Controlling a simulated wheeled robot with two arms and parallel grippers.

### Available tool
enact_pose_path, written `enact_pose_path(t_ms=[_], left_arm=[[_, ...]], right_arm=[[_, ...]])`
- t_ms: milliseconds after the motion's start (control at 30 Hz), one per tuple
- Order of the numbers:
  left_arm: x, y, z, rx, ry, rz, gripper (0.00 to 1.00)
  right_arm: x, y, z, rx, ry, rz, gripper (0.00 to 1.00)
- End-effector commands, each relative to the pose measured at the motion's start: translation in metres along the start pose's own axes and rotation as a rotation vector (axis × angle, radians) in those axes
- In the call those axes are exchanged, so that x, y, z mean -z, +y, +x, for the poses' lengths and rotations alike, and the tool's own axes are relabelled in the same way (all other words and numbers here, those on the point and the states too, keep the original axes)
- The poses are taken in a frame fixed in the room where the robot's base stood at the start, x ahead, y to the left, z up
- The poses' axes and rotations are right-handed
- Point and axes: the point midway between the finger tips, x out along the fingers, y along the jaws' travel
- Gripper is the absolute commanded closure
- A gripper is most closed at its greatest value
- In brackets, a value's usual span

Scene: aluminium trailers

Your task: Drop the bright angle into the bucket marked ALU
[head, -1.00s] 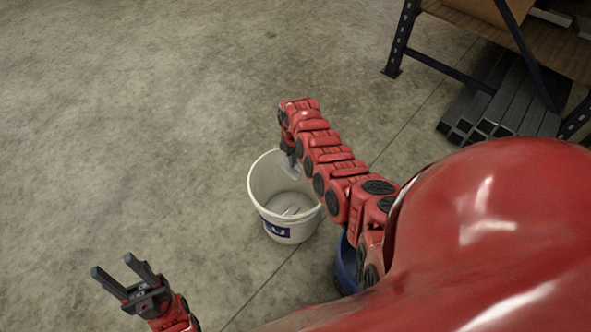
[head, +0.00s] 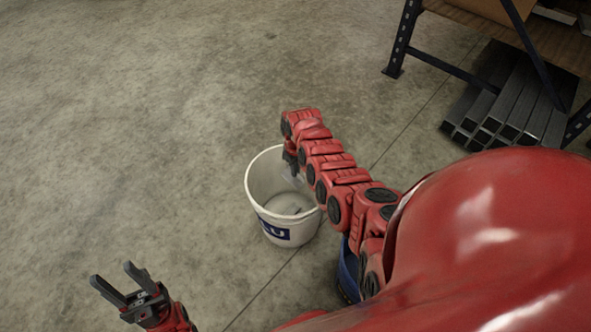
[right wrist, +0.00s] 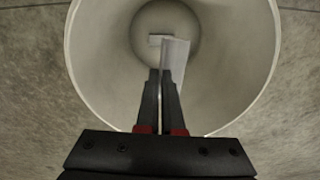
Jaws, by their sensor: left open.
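The white bucket (head: 262,205) stands on the floor, with a blue label reading "LU", its first part hidden by the curve. My right gripper (right wrist: 168,75) is shut on the bright angle (right wrist: 176,58), a pale metal piece, and holds it over the bucket's opening in the right wrist view. In the head view the right arm hides most of this gripper and the angle. A small pale piece (right wrist: 157,39) lies on the bucket's bottom. My left gripper (head: 118,283) is open and empty, over the floor at the lower left.
A blue container (head: 347,273) stands partly hidden beneath my right arm. A shelf rack (head: 480,28) with dark legs is at the upper right, with dark square tubes (head: 508,110) on the floor beneath it. The floor at the left is clear.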

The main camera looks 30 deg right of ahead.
Motion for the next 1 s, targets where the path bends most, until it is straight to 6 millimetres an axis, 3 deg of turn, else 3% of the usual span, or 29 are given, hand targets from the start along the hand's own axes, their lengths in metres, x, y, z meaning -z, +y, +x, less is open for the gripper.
enact_pose_path(t_ms=[33, 200, 633, 767, 1000], left_arm=[[0.0, 0.0, 0.0, 0.0, 0.0, 0.0, 0.5], [0.0, 0.0, 0.0, 0.0, 0.0, 0.0, 0.5], [0.001, 0.0, 0.004, 0.0, 0.0, 0.0, 0.5], [0.002, -0.001, 0.011, 0.0, 0.0, 0.0, 0.5], [0.004, -0.001, 0.022, 0.0, 0.0, 0.0, 0.5]], right_arm=[[0.0, 0.0, 0.0, 0.0, 0.0, 0.0, 0.89], [0.0, 0.0, 0.0, 0.0, 0.0, 0.0, 0.61], [0.002, 0.001, -0.01, -0.003, 0.006, 0.0, 0.61], [0.001, 0.001, -0.027, -0.002, 0.004, 0.001, 0.61], [0.001, 0.0, -0.074, -0.002, 0.006, 0.001, 0.61]])
